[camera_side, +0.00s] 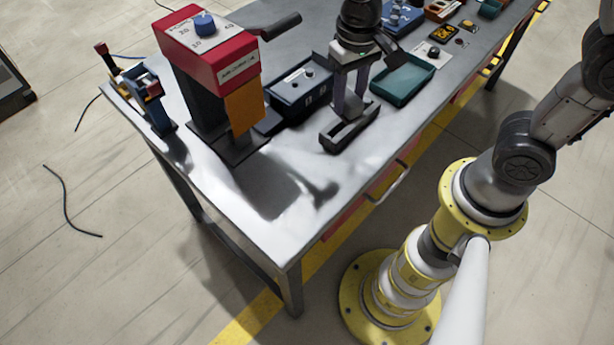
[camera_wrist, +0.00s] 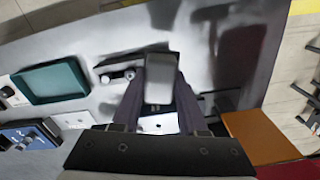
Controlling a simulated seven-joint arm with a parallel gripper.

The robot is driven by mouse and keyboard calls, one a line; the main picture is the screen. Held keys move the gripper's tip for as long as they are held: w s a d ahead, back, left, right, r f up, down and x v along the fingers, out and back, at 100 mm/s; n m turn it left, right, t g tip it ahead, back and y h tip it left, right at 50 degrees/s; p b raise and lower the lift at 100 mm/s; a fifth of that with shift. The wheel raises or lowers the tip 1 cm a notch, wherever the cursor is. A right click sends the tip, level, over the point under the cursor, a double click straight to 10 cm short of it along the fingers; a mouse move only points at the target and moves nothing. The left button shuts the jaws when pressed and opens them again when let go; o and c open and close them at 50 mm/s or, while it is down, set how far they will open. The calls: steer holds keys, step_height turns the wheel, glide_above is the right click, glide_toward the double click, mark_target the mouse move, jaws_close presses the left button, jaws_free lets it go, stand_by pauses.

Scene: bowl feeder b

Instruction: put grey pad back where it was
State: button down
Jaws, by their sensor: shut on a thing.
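My gripper (camera_wrist: 160,85) is shut on the grey pad (camera_wrist: 162,70), which sits between its two fingertips in the wrist view. In the side view my gripper (camera_side: 348,108) points down above the table, and the pad cannot be told apart there. A dark, low, long holder (camera_side: 350,132) stands on the table by the fingertips. In the wrist view this holder (camera_wrist: 120,68) shows left of the pad; its right part is hidden behind finger and pad. I cannot tell whether pad and holder touch.
A red machine (camera_side: 208,48) with an orange panel (camera_side: 244,106) stands left of my gripper. A dark blue box (camera_side: 302,90) with knobs is close behind the fingers. A teal tray (camera_side: 404,80) lies to the right. The table's front corner (camera_side: 275,225) is clear.

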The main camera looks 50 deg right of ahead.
steer(key=s+a+n, duration=0.3)
steer(key=s, duration=0.8)
glide_above(307, 182)
steer(key=f, duration=0.8)
steer(key=shift+s+f, duration=0.2)
steer(key=shift+f, duration=0.05)
steer(key=shift+w+f, duration=0.2)
steer(key=shift+f, duration=1.55)
steer(key=shift+f, duration=0.1)
steer(key=shift+c, duration=2.2)
jaws_free()
